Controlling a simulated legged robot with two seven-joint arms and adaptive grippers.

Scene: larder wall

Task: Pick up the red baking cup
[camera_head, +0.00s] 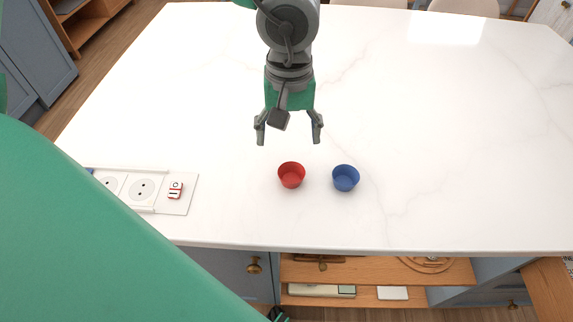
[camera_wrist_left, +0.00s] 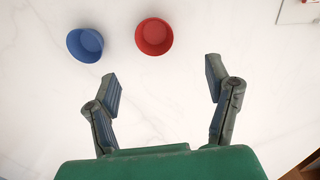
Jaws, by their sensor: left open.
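The red baking cup (camera_head: 291,175) stands upright on the white marble counter in the head view, left of the blue cup. It also shows in the left wrist view (camera_wrist_left: 154,37), beyond the fingertips and between their lines. My left gripper (camera_head: 289,142) is open and empty. Its fingertips are above the red cup in the head picture and apart from it. In the left wrist view, the fingers (camera_wrist_left: 163,75) are spread wide with bare counter between them. My right gripper is not in view.
A blue baking cup (camera_head: 346,178) stands close to the right of the red one. The counter's front edge is below the cups. The white counter (camera_head: 450,130) is clear to the right.

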